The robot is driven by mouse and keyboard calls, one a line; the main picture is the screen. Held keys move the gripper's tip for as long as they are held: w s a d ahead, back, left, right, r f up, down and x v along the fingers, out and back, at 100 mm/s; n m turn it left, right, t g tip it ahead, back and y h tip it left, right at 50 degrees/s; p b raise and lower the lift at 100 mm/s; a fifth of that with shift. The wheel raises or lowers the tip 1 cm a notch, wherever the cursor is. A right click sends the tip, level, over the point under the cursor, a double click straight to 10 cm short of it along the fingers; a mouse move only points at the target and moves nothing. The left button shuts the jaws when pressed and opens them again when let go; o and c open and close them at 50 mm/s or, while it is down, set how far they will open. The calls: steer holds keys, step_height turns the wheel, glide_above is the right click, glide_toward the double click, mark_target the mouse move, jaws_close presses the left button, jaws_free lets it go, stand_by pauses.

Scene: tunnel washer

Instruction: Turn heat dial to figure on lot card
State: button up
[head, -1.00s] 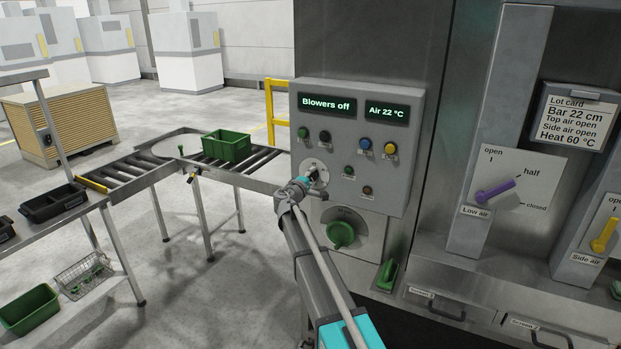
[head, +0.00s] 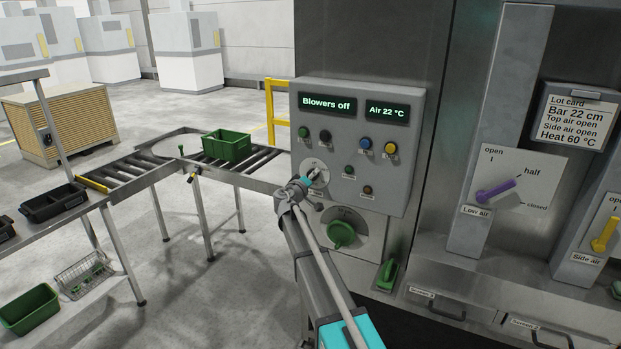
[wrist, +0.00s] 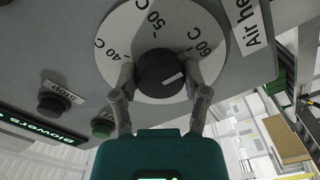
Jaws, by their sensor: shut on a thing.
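The heat dial is a white disc (wrist: 112,72) with a black knob (wrist: 162,72), labelled 40 C, 50 C and 60 C in the wrist view. A pale mark lies on the knob's lower right; I cannot tell exactly which figure it indicates. My gripper (wrist: 161,78) is shut on the knob, one finger on each side. In the head view my gripper (head: 303,185) partly covers the dial (head: 313,168) on the grey control panel (head: 352,130). The lot card (head: 570,118) at upper right reads "Heat 60 °C".
Coloured buttons (head: 365,143) sit above and right of the dial. A green handle (head: 341,234) is just below. The displays read "Blowers off" (head: 327,102) and "Air 22 °C" (head: 387,111). A roller conveyor with a green crate (head: 228,147) stands left.

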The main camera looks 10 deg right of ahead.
steer(key=shift+w+a, duration=0.1)
steer(key=o, duration=1.1)
steer(key=shift+o, duration=0.2)
steer(key=v, duration=1.2)
